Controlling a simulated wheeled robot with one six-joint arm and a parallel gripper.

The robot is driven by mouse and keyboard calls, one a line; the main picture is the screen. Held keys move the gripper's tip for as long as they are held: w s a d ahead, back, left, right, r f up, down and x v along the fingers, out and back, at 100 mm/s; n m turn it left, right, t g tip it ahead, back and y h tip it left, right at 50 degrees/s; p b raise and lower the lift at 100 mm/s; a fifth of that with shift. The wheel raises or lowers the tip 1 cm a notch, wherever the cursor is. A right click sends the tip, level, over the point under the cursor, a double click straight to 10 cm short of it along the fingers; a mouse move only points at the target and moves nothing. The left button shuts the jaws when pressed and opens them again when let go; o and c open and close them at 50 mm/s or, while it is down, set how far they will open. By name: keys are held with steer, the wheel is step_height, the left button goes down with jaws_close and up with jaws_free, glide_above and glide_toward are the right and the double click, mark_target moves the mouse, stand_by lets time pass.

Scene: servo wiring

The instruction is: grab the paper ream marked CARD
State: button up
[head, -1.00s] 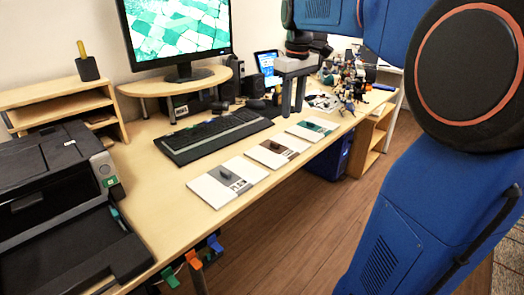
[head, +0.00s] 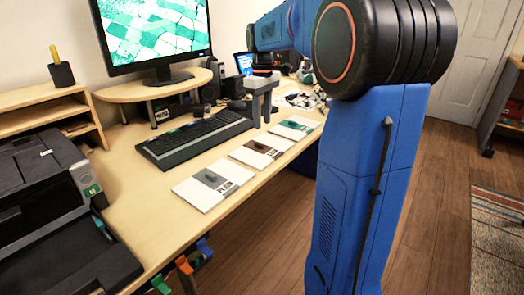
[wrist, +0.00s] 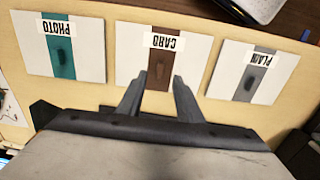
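The CARD ream (wrist: 134,52) is white with a brown band, a dark tab and a label that reads upside down in the wrist view. In the head view the CARD ream (head: 246,159) lies flat on the desk, between the PLAIN ream (head: 193,196) with a grey band and the PHOTO ream (head: 288,134) with a teal band. In the wrist view the PHOTO ream (wrist: 88,62) is on the left and the PLAIN ream (wrist: 274,85) on the right. My gripper (wrist: 158,84) is open and empty, its fingertips in line with the CARD ream's tab. It also shows in the head view (head: 262,122).
A keyboard (head: 195,138) lies behind the reams. A monitor (head: 155,35) stands on a raised shelf (head: 155,92). A printer (head: 50,200) is at the left. The desk's front edge runs close to the reams.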

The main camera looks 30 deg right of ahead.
mark_target(262, 144)
steer(key=shift+s+f, duration=0.15)
steer(key=shift+f, duration=4.2)
jaws_close()
